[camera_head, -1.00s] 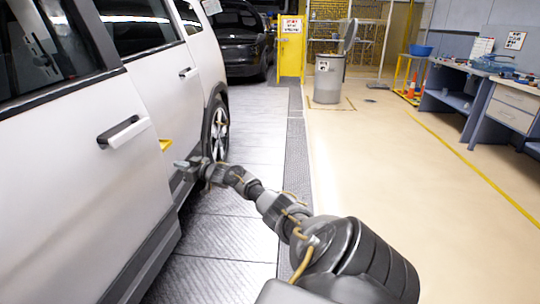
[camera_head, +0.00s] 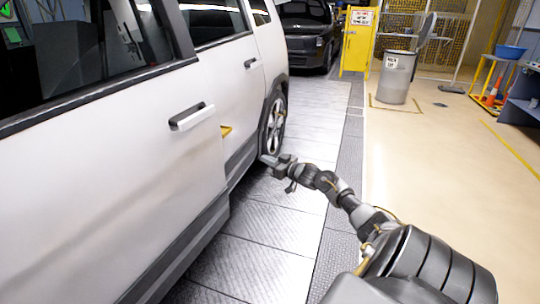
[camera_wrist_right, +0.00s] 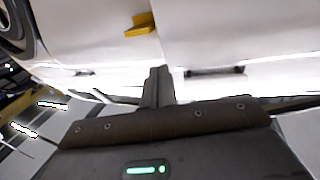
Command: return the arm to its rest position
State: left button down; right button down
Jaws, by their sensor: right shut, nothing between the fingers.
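My right arm (camera_head: 335,190) reaches forward from the lower right in the head view. Its gripper (camera_head: 268,160) is beside the lower side of the white car (camera_head: 150,160), near the rear wheel (camera_head: 274,125). In the right wrist view the gripper's fingers (camera_wrist_right: 158,85) are together with nothing between them. The car's white side fills the space beyond them. A small yellow part (camera_head: 226,130) sticks out from the car's side, and it also shows in the right wrist view (camera_wrist_right: 141,24). My left gripper is not in view.
The car body bounds the left. Metal floor plates (camera_head: 250,262) and open tan floor (camera_head: 450,180) lie to the right. A grey bin (camera_head: 396,78), a yellow cabinet (camera_head: 358,40) and a dark car (camera_head: 306,35) stand farther back. A blue bowl (camera_head: 510,51) is at the right.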

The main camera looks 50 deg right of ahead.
jog(key=shift+s+d, duration=0.1)
jog(key=shift+s, duration=0.25)
